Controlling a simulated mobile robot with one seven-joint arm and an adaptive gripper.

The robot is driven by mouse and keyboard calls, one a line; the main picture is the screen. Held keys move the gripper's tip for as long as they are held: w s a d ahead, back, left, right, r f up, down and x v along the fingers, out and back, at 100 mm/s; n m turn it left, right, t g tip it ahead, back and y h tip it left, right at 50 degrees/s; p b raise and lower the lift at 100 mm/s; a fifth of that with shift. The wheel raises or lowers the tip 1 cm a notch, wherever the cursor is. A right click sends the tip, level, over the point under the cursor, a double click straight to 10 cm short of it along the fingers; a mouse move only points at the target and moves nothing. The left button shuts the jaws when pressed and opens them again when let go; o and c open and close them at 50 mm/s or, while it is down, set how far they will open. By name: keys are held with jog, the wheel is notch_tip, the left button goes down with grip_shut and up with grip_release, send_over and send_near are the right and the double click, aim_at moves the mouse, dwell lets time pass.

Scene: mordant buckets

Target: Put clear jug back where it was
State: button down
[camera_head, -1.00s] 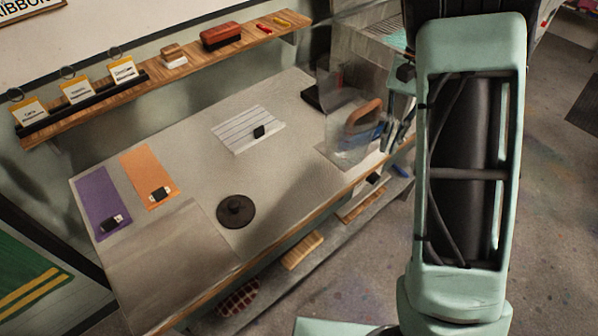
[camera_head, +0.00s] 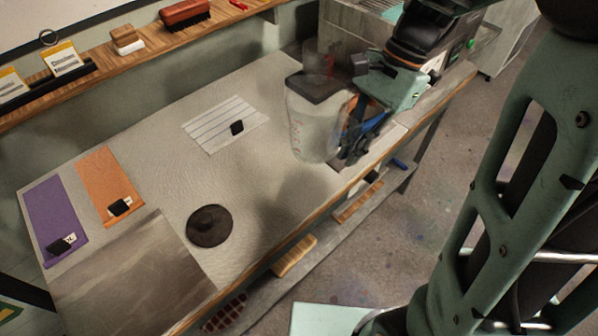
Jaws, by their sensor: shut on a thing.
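The clear jug (camera_head: 312,135) is upright at the right part of the grey table (camera_head: 255,165), near its front edge. My gripper (camera_head: 350,145) is to the right of the jug and shut on its brown handle, which is mostly hidden by the fingers. I cannot tell whether the jug's base touches the table.
A white striped sheet (camera_head: 220,122) with a black clip lies left of the jug. A dark round disc (camera_head: 210,226), an orange card (camera_head: 108,185) and a purple card (camera_head: 55,220) lie farther left. A wooden shelf (camera_head: 140,65) runs along the wall. A grey box unit (camera_head: 350,30) stands behind.

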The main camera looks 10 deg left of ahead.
jog(key=shift+s+a+f, duration=0.3)
jog(key=shift+a+f, duration=1.15)
jog(key=shift+f, duration=0.35)
jog(key=shift+s+a+f, duration=0.35)
jog(key=shift+a+f, duration=1.1)
jog(key=shift+f, duration=0.35)
jog(key=shift+s+a+f, duration=0.3)
jog(key=shift+a+f, duration=1.15)
jog(key=shift+f, duration=0.35)
jog(key=shift+f+b, duration=0.1)
jog(key=shift+b, duration=0.2)
jog(key=shift+f, duration=0.1)
jog(key=c, duration=2.1)
grip_release()
